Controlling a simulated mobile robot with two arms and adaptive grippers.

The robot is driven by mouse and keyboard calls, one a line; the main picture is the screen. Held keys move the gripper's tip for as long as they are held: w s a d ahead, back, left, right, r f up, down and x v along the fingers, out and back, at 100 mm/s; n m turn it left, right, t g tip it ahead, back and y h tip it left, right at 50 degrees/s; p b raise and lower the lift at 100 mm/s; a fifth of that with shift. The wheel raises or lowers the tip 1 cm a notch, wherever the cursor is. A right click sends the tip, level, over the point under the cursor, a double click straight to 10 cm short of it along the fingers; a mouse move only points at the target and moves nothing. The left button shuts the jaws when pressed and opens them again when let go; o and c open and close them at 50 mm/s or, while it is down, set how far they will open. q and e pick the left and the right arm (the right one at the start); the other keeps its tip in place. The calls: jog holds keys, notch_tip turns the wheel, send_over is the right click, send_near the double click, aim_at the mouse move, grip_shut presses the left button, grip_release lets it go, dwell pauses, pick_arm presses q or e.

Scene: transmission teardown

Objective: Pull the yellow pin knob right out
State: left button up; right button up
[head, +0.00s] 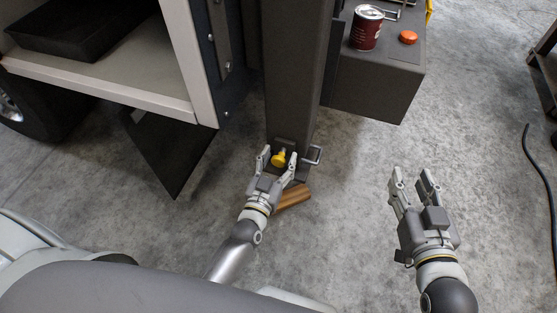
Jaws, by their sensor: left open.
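The yellow pin knob (279,158) sits on a dark bracket at the foot of the dark upright post (291,75). My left gripper (279,158) is open, with one finger to the left of the knob and the other to its right. I cannot tell whether either finger touches the knob. My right gripper (411,178) is open and empty over the concrete floor, well to the right of the post.
A wooden block (293,198) lies below my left gripper. A dark box (376,85) carries a red can (366,28) and an orange button (408,38). A cable (539,170) lies right.

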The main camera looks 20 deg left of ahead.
aim_at(278, 163)
pick_arm(q)
grip_shut()
jog(key=s+p, duration=0.2)
jog(key=s, duration=0.2)
jog(key=shift+s+a, duration=0.1)
jog(key=shift+s, duration=0.05)
jog(key=shift+f, duration=0.15)
jog(key=shift+c, duration=2.4)
grip_release()
jog(key=shift+s, duration=0.1)
jog(key=o, duration=0.5)
pick_arm(e)
jog(key=s+d+f+g+h, duration=0.1)
jog(key=s+d+f+g, duration=0.1)
jog(key=s+f+g, duration=0.3)
notch_tip(278, 163, down, 3)
jog(key=shift+s+d+r+g+h, duration=0.1)
jog(key=shift+s+d+g+h, duration=0.2)
jog(key=shift+h, duration=0.1)
pick_arm(q)
jog(key=shift+s, duration=0.15)
